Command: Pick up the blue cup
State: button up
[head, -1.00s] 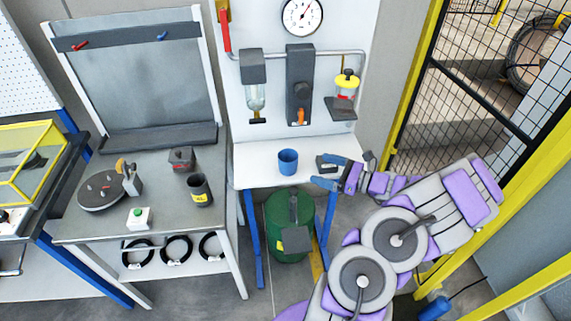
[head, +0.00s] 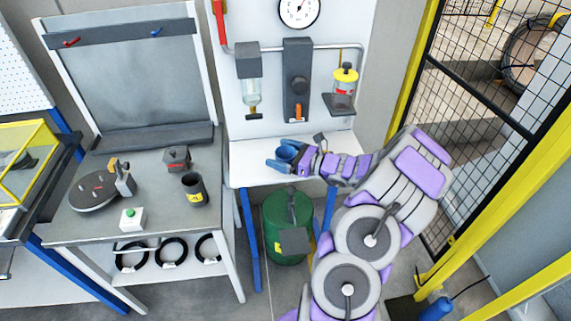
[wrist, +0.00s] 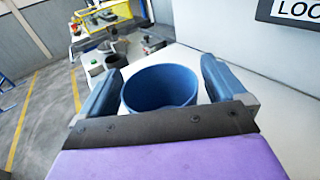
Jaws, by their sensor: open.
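The blue cup (head: 288,153) stands upright on the white table (head: 250,172), and in the head view my gripper partly hides it. In the wrist view the cup (wrist: 158,88) sits between the two blue fingers, its open top facing up. My gripper (head: 284,157) is open, with one finger on each side of the cup. In the wrist view my gripper (wrist: 158,85) shows a small gap between the cup and each finger. The lower front of the cup is hidden by the gripper's dark plate.
A grey workbench (head: 152,222) with a dark cup (head: 194,189) stands left. A green drum (head: 274,220) is below. A mesh fence (head: 470,100) stands right.

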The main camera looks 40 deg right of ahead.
jog(key=shift+w+a, duration=0.1)
jog(key=shift+w, duration=0.2)
jog(key=c, duration=1.1)
